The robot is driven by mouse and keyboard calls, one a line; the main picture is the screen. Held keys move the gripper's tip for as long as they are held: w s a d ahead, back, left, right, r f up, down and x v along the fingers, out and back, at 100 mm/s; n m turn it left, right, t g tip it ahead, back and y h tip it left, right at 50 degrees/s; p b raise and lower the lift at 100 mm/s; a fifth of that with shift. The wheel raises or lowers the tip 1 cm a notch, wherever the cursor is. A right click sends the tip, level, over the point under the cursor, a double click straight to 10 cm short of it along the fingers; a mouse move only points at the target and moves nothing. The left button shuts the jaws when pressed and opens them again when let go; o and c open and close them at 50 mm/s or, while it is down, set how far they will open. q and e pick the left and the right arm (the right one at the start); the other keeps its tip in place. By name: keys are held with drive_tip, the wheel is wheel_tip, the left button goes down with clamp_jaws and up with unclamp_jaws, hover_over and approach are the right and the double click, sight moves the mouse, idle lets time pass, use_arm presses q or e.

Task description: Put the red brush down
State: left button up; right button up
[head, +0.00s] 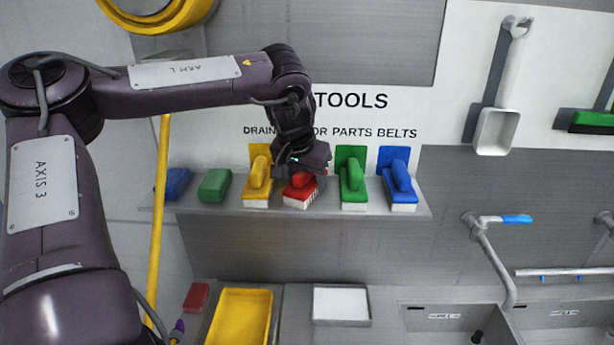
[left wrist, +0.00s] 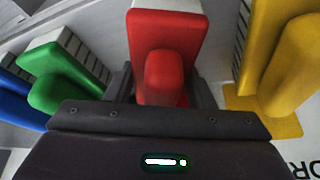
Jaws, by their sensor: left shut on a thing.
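The red brush (head: 301,191), with white bristles, is at the shelf (head: 230,206) between the yellow brush (head: 257,184) and the green brush (head: 352,184). My left gripper (head: 301,172) is shut on its handle from above. In the left wrist view the red brush (left wrist: 165,45) sits between the two fingers. I cannot tell whether its bristles touch the shelf. The brush is slightly turned compared with its neighbours. My right gripper is not in view.
A blue brush (head: 398,186) stands at the right end of the shelf. Green (head: 214,186) and blue (head: 176,183) blocks lie at the left. Below are a yellow tray (head: 217,332), a white tray (head: 341,304) and a red block (head: 196,297). A tap (head: 490,250) stands at the right.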

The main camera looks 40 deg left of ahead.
use_arm(q)
drive_tip(key=o, duration=1)
drive_tip(key=shift+f, duration=0.1)
drive_tip(key=b+v, duration=0.3)
drive_tip(key=v, duration=0.8)
drive_tip(key=shift+b, duration=0.3)
drive_tip(key=shift+s+r, duration=0.15)
drive_tip(key=shift+r, duration=0.55)
